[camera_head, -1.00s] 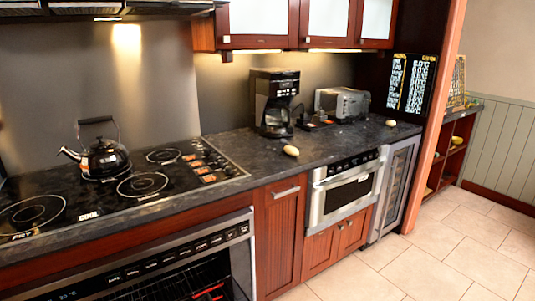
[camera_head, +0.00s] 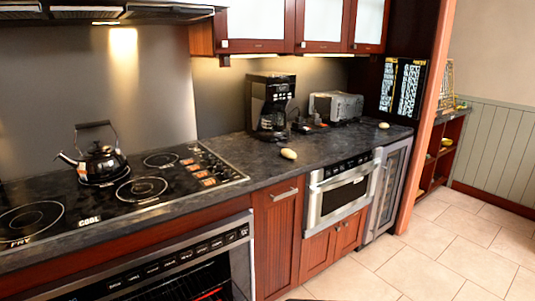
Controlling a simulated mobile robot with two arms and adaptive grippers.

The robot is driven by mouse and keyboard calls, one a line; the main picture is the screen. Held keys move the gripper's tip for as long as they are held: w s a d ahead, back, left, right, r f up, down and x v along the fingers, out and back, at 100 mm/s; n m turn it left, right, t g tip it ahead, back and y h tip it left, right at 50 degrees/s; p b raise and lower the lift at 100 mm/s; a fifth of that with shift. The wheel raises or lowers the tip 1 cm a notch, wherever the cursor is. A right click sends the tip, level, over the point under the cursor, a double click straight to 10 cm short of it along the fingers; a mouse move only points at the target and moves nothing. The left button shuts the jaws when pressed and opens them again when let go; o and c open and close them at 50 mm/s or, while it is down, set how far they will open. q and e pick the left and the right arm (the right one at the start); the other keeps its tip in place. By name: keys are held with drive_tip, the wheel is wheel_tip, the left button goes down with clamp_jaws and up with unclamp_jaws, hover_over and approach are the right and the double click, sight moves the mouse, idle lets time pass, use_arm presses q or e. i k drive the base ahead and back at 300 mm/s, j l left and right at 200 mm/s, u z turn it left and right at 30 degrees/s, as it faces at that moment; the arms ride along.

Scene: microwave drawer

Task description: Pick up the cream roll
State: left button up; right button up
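A small cream-coloured oval (camera_head: 288,153), which looks like the cream roll, lies on the dark counter (camera_head: 325,148) near its front edge, in front of the coffee maker. A second small pale round thing (camera_head: 384,125) lies farther right on the counter; it is too small to tell what it is. Neither of my grippers shows in the head view.
A black coffee maker (camera_head: 268,105) and a silver toaster (camera_head: 336,107) stand behind on the counter. A cooktop with a black kettle (camera_head: 100,162) is on the left. The microwave drawer (camera_head: 341,192) sits shut below the counter. Tiled floor (camera_head: 420,270) is clear at right.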

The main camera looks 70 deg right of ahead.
sight(288, 153)
drive_tip(key=k+l+u, duration=0.1)
drive_tip(key=l, duration=0.35)
drive_tip(key=k+l, duration=0.15)
drive_tip(key=l, duration=0.3)
drive_tip(key=k+l+u, duration=0.15)
drive_tip(key=l, duration=0.25)
drive_tip(key=k+l, duration=0.15)
drive_tip(key=l, duration=0.3)
drive_tip(key=k+l+u, duration=0.15)
drive_tip(key=l, duration=0.25)
drive_tip(key=k+l, duration=0.15)
drive_tip(key=l, duration=0.25)
drive_tip(key=u, duration=0.05)
